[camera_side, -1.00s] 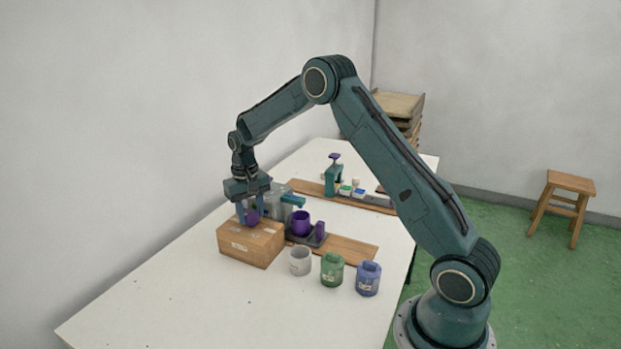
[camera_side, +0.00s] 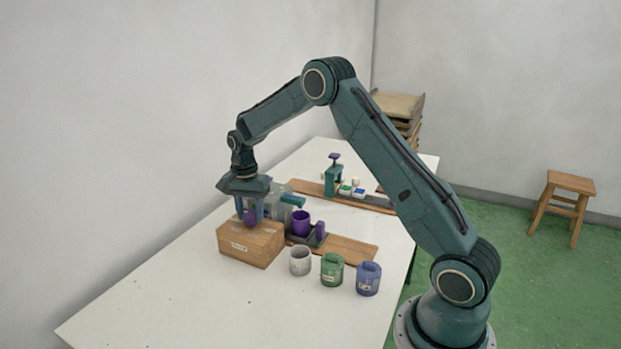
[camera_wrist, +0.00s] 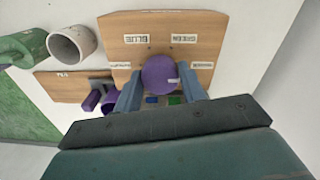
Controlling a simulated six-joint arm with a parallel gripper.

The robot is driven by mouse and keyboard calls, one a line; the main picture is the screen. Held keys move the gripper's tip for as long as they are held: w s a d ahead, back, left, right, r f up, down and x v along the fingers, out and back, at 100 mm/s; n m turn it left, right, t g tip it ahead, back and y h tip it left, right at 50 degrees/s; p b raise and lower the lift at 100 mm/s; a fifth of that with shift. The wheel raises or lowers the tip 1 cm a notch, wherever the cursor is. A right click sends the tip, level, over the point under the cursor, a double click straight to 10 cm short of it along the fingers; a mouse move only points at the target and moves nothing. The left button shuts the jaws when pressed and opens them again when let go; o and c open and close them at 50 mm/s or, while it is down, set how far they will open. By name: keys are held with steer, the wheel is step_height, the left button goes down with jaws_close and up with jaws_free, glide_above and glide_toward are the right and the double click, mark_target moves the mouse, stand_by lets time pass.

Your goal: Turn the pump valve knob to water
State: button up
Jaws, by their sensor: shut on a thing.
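A purple cup (camera_side: 300,223) stands on a dark tray beside the box. Grey (camera_side: 300,261), green (camera_side: 332,269) and blue (camera_side: 368,278) jars stand in front at right. A green press (camera_side: 333,181) stands farther back. The table's left front is clear.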

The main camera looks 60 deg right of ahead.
mark_target(249, 214)
steer(key=shift+m, duration=0.4)
steer(key=o, duration=1)
steer(key=shift+c, duration=0.2)
steer(key=shift+r, duration=0.15)
step_height(249, 214, up, 14)
steer(key=shift+w+f, duration=0.2)
